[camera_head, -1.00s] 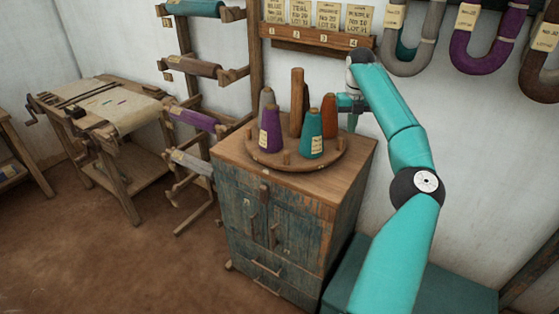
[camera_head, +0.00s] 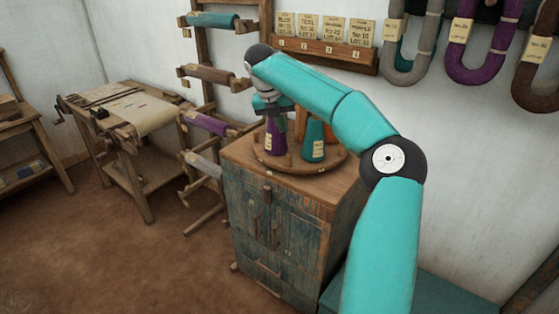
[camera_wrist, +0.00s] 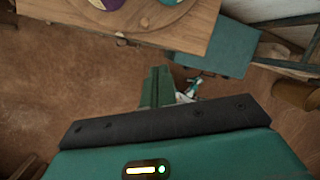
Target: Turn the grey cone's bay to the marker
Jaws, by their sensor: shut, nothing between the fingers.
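A round wooden turntable (camera_head: 335,163) sits on the cabinet top (camera_head: 240,152). It bears a purple cone (camera_head: 276,143), a teal cone (camera_head: 313,140) and a partly hidden orange cone (camera_head: 330,133) around a central post (camera_head: 300,125). No grey cone shows; my arm covers the turntable's back left. I cannot make out the marker. In the head view my gripper's fingers are hard to make out near the purple cone. In the wrist view my gripper (camera_wrist: 158,75) is shut and empty, apart from the turntable (camera_wrist: 150,18) at the top edge.
A card rack (camera_head: 325,52) hangs on the wall behind, with looped yarn hanks (camera_head: 475,65) at right. A rack of yarn rolls (camera_head: 205,122) stands left of the cabinet, and a work table (camera_head: 145,108) farther left. A teal chest (camera_head: 450,297) is at lower right.

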